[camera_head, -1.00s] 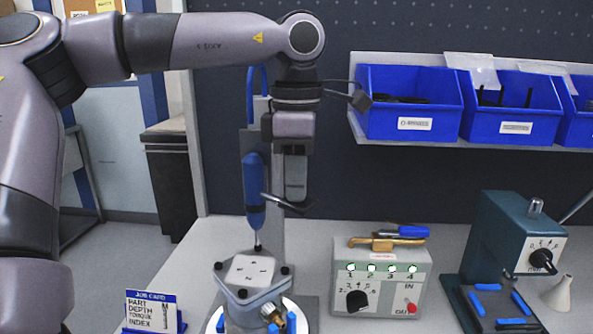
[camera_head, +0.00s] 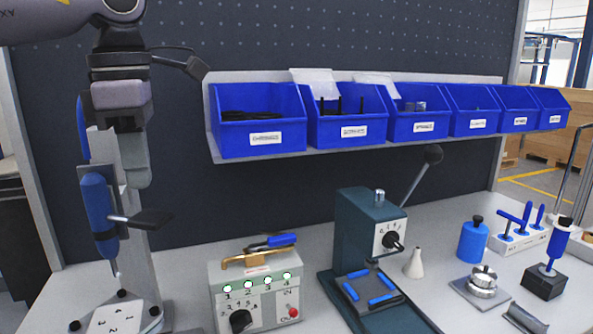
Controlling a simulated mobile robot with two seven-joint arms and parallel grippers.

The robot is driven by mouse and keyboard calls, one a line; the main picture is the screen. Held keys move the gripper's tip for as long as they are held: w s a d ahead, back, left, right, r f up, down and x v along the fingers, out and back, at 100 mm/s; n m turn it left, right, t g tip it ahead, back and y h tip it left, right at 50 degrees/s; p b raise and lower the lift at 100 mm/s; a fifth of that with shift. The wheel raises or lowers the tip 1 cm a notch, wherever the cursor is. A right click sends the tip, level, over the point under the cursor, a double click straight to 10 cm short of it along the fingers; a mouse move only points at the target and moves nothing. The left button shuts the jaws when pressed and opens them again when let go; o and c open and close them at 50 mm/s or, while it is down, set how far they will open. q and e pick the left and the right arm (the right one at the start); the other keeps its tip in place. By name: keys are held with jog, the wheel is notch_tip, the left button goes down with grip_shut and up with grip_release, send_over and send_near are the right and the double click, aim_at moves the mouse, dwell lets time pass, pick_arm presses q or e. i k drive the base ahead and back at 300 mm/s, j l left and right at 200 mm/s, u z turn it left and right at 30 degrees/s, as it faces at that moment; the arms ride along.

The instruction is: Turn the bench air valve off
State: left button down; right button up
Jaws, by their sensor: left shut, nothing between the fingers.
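My left gripper (camera_head: 136,178) hangs at the left, pointing down, shut and empty. It is beside the upright blue driver (camera_head: 97,205), above the bench; depth between them is hard to tell. A brass-coloured piece with a blue handle (camera_head: 258,256) lies on top of a grey control box (camera_head: 262,306). It looks like a lever valve, but I cannot tell for sure that it is the bench air valve. The box has several lit green lamps, a black dial and a red button. My right gripper is not in view.
A row of blue bins (camera_head: 262,122) hangs over the bench. A green press (camera_head: 362,232) with a raised lever stands mid-bench. A funnel (camera_head: 414,264), a blue canister (camera_head: 473,241) and a tool rack (camera_head: 518,243) stand to the right. A white fixture plate (camera_head: 112,318) is at lower left.

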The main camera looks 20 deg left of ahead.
aim_at(287, 238)
jog(key=k+l, duration=0.75)
jog(key=l, duration=0.25)
